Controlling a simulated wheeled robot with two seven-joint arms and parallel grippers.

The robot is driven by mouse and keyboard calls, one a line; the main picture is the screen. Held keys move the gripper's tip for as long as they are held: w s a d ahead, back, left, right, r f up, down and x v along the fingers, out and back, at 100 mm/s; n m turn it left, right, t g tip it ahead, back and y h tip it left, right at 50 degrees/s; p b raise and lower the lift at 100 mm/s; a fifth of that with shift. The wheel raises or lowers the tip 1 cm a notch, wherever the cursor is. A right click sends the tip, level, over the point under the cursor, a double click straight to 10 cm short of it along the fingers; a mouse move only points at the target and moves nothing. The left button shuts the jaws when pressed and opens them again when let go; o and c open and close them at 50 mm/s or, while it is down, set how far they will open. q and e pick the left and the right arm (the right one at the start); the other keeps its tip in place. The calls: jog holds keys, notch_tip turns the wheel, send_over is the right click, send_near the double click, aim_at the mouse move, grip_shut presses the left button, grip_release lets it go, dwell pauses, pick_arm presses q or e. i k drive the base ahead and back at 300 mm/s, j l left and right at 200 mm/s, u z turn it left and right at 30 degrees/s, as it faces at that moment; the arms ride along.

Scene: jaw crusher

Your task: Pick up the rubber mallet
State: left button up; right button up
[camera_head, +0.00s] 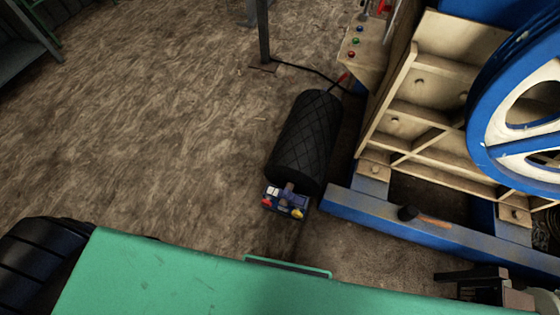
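The rubber mallet has a black head (407,213) and an orange-brown handle (435,221). In the head view it lies on or against the blue base beam (375,213) of the jaw crusher, right of centre, with its handle pointing right. I cannot tell exactly what it rests on.
A black ridged roller (306,138) lies on the floor left of the crusher. A small box with coloured parts (285,201) is at its near end. The crusher's blue flywheel (520,110) overhangs at right. A green surface (170,275) fills the bottom. Open floor (170,130) lies left.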

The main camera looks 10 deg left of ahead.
aim_at(410, 212)
jog(key=k+u, duration=0.2)
jog(key=k+z, duration=0.1)
jog(key=z, duration=1.55)
jog(key=i+l, duration=0.25)
jog(key=i, duration=0.2)
jog(key=i+l, duration=0.6)
jog(key=i, duration=0.25)
jog(key=j+u, duration=0.05)
